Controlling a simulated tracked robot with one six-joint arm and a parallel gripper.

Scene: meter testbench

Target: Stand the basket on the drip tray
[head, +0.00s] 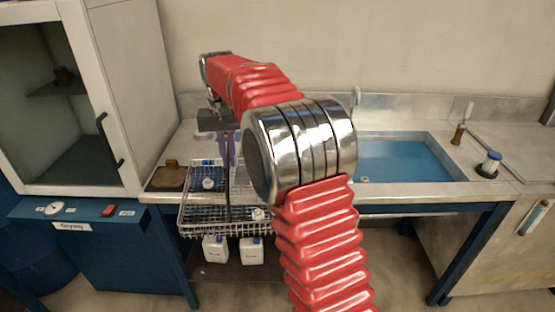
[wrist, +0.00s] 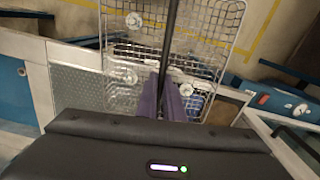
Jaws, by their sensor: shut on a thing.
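The wire basket (head: 188,220) hangs at the front edge of the bench, left of the sink, with its near part out past the edge. Small round white-topped pieces are in it. The basket also shows in the wrist view (wrist: 240,28). My gripper (head: 226,162) has purple fingers shut on the basket's dark upright handle; the fingers also show in the wrist view (wrist: 168,98). A grey textured panel, which looks like the drip tray (wrist: 75,80), lies beside the basket in the wrist view. In the head view my arm hides much of that area.
The blue-floored sink (head: 400,160) is right of my arm. A brown board (head: 168,179) lies on the bench left of the basket. The drying cabinet (head: 85,165) stands at far left. White bottles (head: 251,251) stand below the basket.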

